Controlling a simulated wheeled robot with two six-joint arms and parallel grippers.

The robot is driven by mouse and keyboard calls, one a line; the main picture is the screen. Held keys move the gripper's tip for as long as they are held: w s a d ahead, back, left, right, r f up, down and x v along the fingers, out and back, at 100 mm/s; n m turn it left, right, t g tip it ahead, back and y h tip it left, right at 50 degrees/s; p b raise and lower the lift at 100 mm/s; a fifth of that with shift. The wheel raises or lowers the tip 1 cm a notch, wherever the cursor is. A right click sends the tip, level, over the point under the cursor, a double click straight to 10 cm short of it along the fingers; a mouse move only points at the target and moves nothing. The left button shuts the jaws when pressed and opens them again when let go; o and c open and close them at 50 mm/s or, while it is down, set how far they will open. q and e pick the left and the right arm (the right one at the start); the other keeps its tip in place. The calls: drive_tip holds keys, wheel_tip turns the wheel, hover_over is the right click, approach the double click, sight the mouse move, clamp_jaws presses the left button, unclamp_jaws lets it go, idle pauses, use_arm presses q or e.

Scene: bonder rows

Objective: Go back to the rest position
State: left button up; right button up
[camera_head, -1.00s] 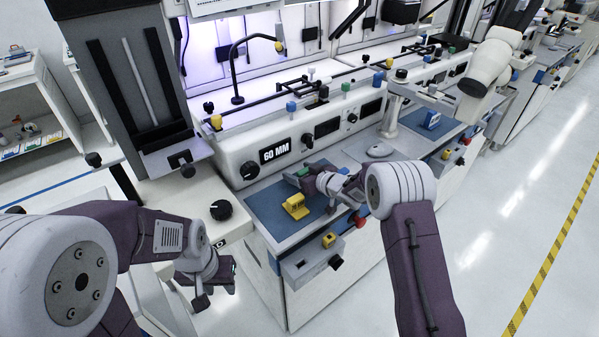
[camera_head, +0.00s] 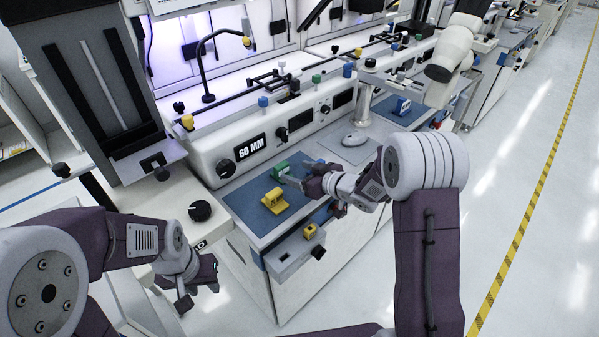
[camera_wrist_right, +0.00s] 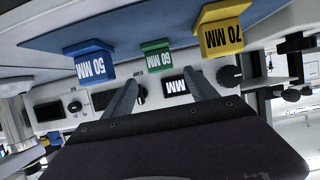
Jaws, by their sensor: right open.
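My right gripper (camera_head: 295,182) hangs over the blue mat of the near bench. In the right wrist view its two fingers (camera_wrist_right: 162,95) are spread with nothing between them. Beyond them are a blue 50 MM block (camera_wrist_right: 90,62), a green 60 MM block (camera_wrist_right: 155,60) and a yellow 70 MM block (camera_wrist_right: 220,32). In the head view the yellow block (camera_head: 275,201) and green block (camera_head: 281,168) stand on the mat beside my right gripper, which partly covers the area behind it. My left gripper (camera_head: 200,288) hangs low in front of the bench; its jaw opening is unclear.
The near machine shows a 60 MM label (camera_head: 251,145) above the mat (camera_head: 245,205). A small yellow part (camera_head: 310,231) sits on the bench's front box. Another blue block (camera_head: 402,106) stands on the farther mat. The floor (camera_head: 520,130) at right is clear.

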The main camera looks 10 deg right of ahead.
drive_tip(key=shift+s+d+r, duration=0.1)
drive_tip(key=shift+s, duration=0.05)
idle(0.3)
wheel_tip(320, 180, up, 12)
drive_tip(key=s+d+m+t+h+p, duration=0.1)
drive_tip(key=s+d+m+h+p, duration=0.15)
drive_tip(key=p, duration=0.25)
drive_tip(key=s+d+f+m+g+h, duration=0.1)
drive_tip(key=s+d+f+g, duration=0.1)
drive_tip(key=s, duration=0.6)
drive_tip(key=s+d+f+m+g+h+p, duration=0.1)
drive_tip(key=s+d+f+m+g+h, duration=0.1)
drive_tip(key=s+f+g, duration=0.3)
drive_tip(key=s+d+f+m+g+h, duration=0.2)
drive_tip(key=s+f, duration=0.3)
drive_tip(key=s, duration=0.7)
drive_tip(key=shift+s+d+g, duration=0.15)
drive_tip(key=shift+d+g, duration=0.35)
drive_tip(key=shift+g, duration=0.4)
